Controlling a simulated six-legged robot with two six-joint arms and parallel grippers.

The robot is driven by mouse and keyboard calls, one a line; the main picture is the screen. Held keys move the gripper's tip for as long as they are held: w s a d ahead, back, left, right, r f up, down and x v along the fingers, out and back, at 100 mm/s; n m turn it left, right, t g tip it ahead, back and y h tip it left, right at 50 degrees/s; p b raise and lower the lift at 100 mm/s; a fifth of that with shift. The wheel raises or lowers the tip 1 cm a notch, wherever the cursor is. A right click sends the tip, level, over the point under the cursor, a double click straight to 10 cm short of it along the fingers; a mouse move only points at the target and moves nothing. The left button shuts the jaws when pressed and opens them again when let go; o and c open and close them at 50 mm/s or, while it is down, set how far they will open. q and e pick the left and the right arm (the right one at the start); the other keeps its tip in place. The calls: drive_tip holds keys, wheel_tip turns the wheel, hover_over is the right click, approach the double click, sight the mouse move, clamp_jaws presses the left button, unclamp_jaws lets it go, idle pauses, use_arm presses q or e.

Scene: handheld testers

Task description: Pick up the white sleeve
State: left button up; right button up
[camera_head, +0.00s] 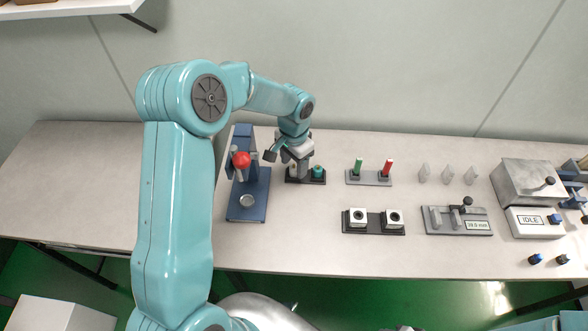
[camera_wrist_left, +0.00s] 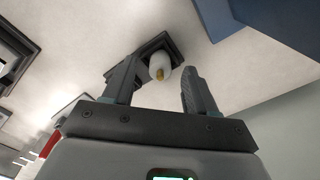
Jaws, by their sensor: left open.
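The white sleeve (camera_wrist_left: 157,62) shows in the left wrist view as a rounded white piece with a brass-coloured tip, at a dark holder (camera_wrist_left: 182,43). My left gripper (camera_wrist_left: 158,76) is open, with one finger on each side of the sleeve in that view. I cannot tell whether either finger touches it. In the head view my left gripper (camera_head: 284,160) hangs over the left part of the dark holder (camera_head: 308,180), and the sleeve is largely hidden by it. A teal-green piece (camera_head: 318,171) stands at the holder's right. My right gripper is not in view.
A blue press (camera_head: 248,208) with a red knob (camera_head: 240,159) stands close left of the gripper. To the right are a stand with green and red pins (camera_head: 370,180), a block with two white squares (camera_head: 374,225), and a gauge (camera_head: 458,221). The table's left end (camera_head: 80,180) is clear.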

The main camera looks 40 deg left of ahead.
use_arm(q)
drive_tip(key=shift+f, duration=0.7)
clamp_jaws()
